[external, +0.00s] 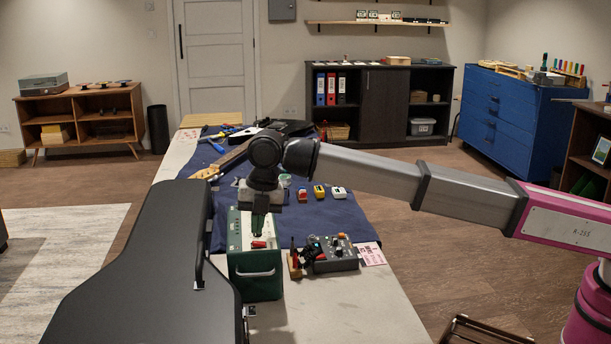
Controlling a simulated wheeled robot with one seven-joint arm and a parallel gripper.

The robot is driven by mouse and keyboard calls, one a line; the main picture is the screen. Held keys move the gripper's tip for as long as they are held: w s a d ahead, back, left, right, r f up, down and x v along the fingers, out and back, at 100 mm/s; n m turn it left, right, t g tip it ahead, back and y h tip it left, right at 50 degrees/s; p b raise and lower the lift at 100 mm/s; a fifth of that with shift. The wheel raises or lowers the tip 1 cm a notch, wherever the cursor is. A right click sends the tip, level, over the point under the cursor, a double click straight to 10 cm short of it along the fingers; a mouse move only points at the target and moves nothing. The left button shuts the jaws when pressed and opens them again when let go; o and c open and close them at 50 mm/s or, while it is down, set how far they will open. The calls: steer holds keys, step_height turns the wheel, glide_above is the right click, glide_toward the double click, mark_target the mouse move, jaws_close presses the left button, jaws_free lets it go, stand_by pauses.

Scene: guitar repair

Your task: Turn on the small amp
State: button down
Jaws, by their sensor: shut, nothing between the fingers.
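The small amp (256,276) is a dark green box with a handle on the side facing the camera and a light panel on top. It stands on the long workbench, just right of the black guitar case. My gripper (258,232) points down right over the amp's top panel, with its fingers shut and empty. A small red part (259,244) shows on the panel close to the fingertips. Whether the fingertips touch the panel or the red part, I cannot tell. My wrist hides the far part of the amp.
The large black guitar case (140,260) lies along the left of the bench. A grey device with knobs (336,254) and a small red-and-black item (294,264) stand right of the amp. Small pedals (319,192) and a guitar neck lie behind on the blue mat (345,220). The bench's front right is clear.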

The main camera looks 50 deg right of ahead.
mark_target(259, 244)
steer(key=shift+w+a+f, duration=0.15)
steer(key=shift+f, duration=1.1)
